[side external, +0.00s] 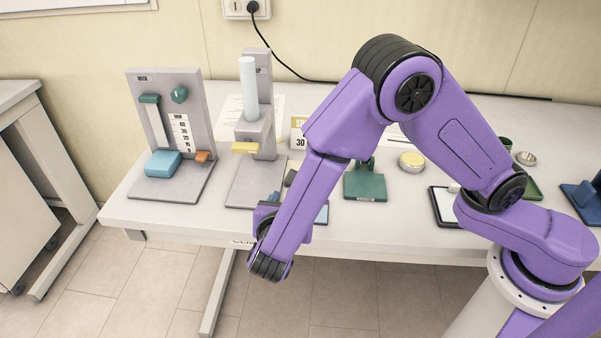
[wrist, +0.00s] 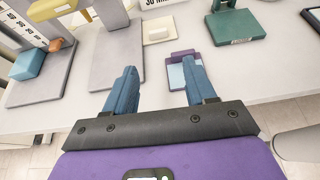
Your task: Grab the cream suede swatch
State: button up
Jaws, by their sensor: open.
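A small cream block (wrist: 157,32) with a paler raised piece on top lies on the white table ahead of my gripper. It looks like the cream suede swatch, but its texture is too small to tell. In the side external view I cannot pick it out; my arm covers that area. In the side external view my gripper (side external: 274,198) is mostly hidden behind my wrist, over the table's front edge.
A purple and light-blue tray (wrist: 172,75) lies close by the right finger. A grey stand base (wrist: 118,58) is at left, with a blue block (side external: 163,164) on another stand further left. A green base (wrist: 238,28) is at right. Table (side external: 400,225) is bare near its front edge.

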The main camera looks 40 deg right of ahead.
jog(key=shift+w+a+f, duration=0.15)
jog(key=shift+a, duration=0.05)
jog(key=shift+w+d+f, duration=0.15)
jog(key=shift+w, duration=0.1)
jog(key=x, duration=1.1)
jog(key=shift+w+d, duration=0.1)
jog(key=shift+w, duration=0.05)
jog(key=shift+r+x, duration=0.1)
jog(key=shift+x, duration=1.2)
jog(key=shift+r+x, duration=0.15)
jog(key=shift+x, duration=1.2)
jog(key=shift+d, duration=0.2)
jog(key=c, duration=0.8)
